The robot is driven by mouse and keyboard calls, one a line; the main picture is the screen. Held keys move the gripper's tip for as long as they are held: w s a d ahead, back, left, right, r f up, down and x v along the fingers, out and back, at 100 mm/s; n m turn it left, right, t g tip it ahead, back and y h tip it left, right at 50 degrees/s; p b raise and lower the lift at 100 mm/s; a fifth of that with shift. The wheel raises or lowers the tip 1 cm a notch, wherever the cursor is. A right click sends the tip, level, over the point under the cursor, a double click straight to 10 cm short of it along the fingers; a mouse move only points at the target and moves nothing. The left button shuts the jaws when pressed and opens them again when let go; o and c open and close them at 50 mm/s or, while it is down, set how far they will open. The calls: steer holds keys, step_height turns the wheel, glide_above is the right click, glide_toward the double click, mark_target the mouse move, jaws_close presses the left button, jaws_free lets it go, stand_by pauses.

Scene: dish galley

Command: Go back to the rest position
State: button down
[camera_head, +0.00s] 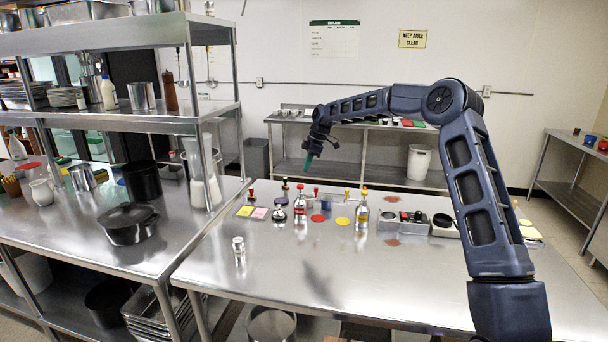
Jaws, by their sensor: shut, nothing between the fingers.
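My gripper (309,161) hangs at the end of my raised, bent arm, above the far part of the steel table (330,275). Its teal fingertips point down and are together, with nothing held.
A clear shaker (238,250) stands alone at the table's left. A red disc (318,218), a yellow disc (342,221) and a metal tray (390,219) lie farther back. A steel shelf unit (110,38) rises at left. The table's front middle is clear.

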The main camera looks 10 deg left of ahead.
steer(key=shift+d+r, duration=0.1)
steer(key=shift+r, duration=0.2)
steer(key=shift+d, duration=0.1)
